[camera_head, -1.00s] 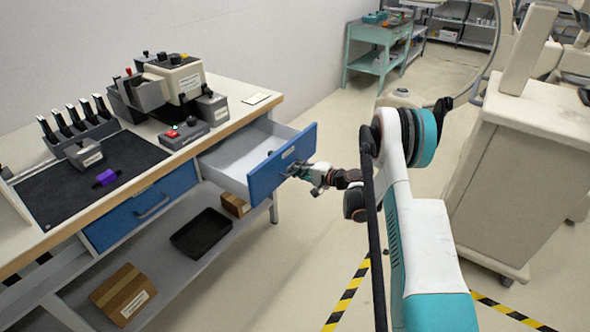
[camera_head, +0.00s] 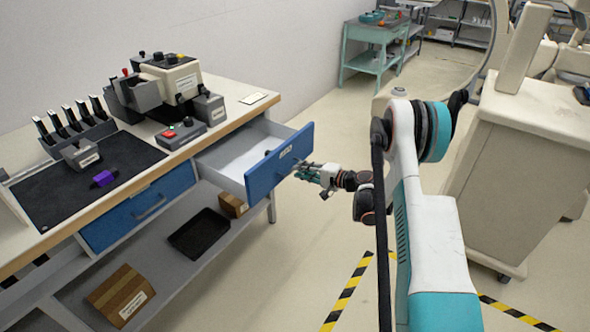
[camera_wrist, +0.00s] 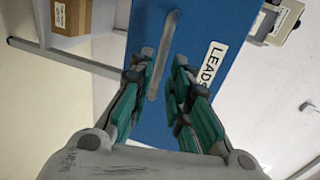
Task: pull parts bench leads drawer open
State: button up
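The leads drawer (camera_head: 279,163) has a blue front and stands well out from the right part of the parts bench (camera_head: 236,126), showing its pale inside. In the wrist view the blue front (camera_wrist: 219,38) carries a LEADS label (camera_wrist: 211,63) and a grey bar handle (camera_wrist: 163,52). My gripper (camera_head: 300,172) is just in front of the drawer. In the wrist view its green fingers (camera_wrist: 161,76) are apart, one on each side of the handle's near end, with visible gaps. I cannot tell how deep the handle sits between them.
A second blue drawer (camera_head: 139,207) is shut to the left. A black tray (camera_head: 200,234) and cardboard boxes (camera_head: 121,296) lie on the lower shelf. A beige cabinet (camera_head: 525,165) stands right of my arm.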

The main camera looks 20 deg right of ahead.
jog(key=v, duration=0.7)
jog(key=shift+s, duration=0.25)
jog(key=shift+d, duration=0.15)
jog(key=s+a+r+n+g+h, duration=0.25)
jog(key=s+a+r, duration=0.35)
jog(key=r, duration=0.4)
jog(key=s+a+r+n+g+h, duration=0.1)
jog(key=s+a+r+n+g, duration=0.15)
jog(key=a+r, duration=0.7)
jog(key=s+r+n+h, duration=0.2)
jog(key=s+n, duration=0.1)
jog(key=s, duration=1.1)
jog(key=s+a+r+n+h, duration=0.1)
jog(key=s+r+n+h, duration=0.1)
jog(key=s, duration=1.2)
jog(key=shift+s+a+n+h, duration=0.2)
jog(key=shift+s+n+h, duration=0.2)
jog(key=shift+h, duration=0.45)
